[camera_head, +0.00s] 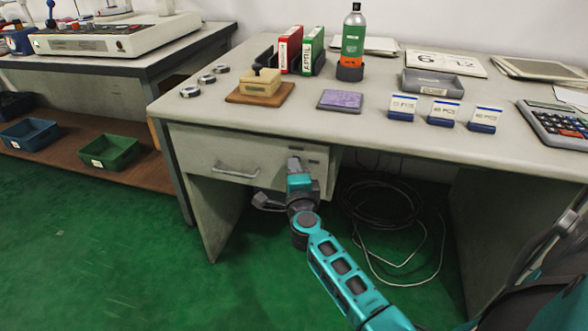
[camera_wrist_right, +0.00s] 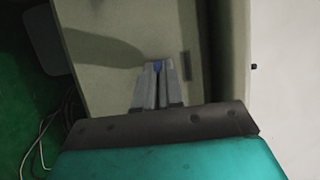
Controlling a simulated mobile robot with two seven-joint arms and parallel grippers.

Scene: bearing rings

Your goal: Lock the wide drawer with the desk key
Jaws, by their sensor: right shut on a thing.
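The wide drawer (camera_head: 205,148) is in the desk's left part, under the top, with a grey bar handle (camera_head: 235,170). Its front looks flush with the desk. My right gripper (camera_head: 293,163) is at the right part of this front, right of the handle. In the right wrist view the fingers (camera_wrist_right: 157,70) are shut on a small blue piece (camera_wrist_right: 157,66), which looks like the head of the desk key. The key's shaft and the lock are hidden, so I cannot tell whether the key is in the lock. My left gripper is not in view.
On the desk top (camera_head: 300,125) are a wooden stamp block (camera_head: 260,85), ring parts (camera_head: 190,91), binders (camera_head: 312,52), a bottle (camera_head: 353,35) and a calculator (camera_head: 555,122). Coiled cable (camera_head: 380,200) lies beneath the desk. The green floor at front left is clear.

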